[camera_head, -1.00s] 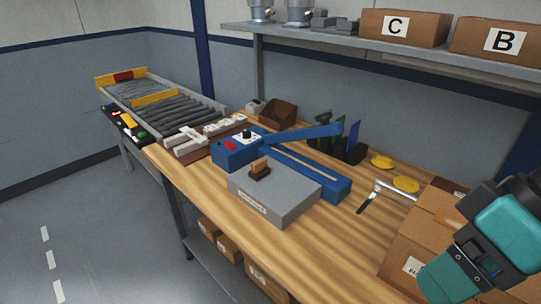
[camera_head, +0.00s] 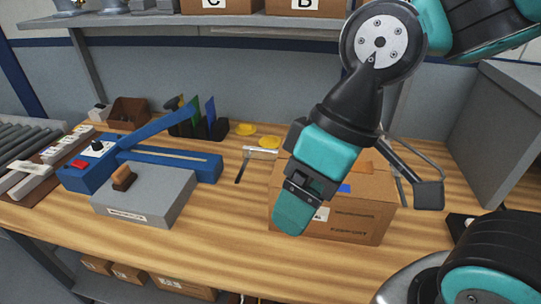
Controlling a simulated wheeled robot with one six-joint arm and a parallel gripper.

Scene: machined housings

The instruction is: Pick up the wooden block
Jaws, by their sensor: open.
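The wooden block (camera_head: 123,177) is small and brown, with a lighter orange-brown side and a darker side. It sits on top of a grey box (camera_head: 150,198) with a white label, on the left part of the wooden bench. My gripper (camera_head: 294,214) is open, pointing down in front of a cardboard box, well to the right of the block and apart from it. My gripper is seen from the side, so the gap between its fingers is hidden.
The cardboard box (camera_head: 350,210) stands behind my gripper. A blue sealer (camera_head: 175,162) with a raised arm lies behind the grey box. Yellow tape rolls (camera_head: 268,142) and a hand tool (camera_head: 243,165) lie mid-bench. The bench front between the boxes is clear.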

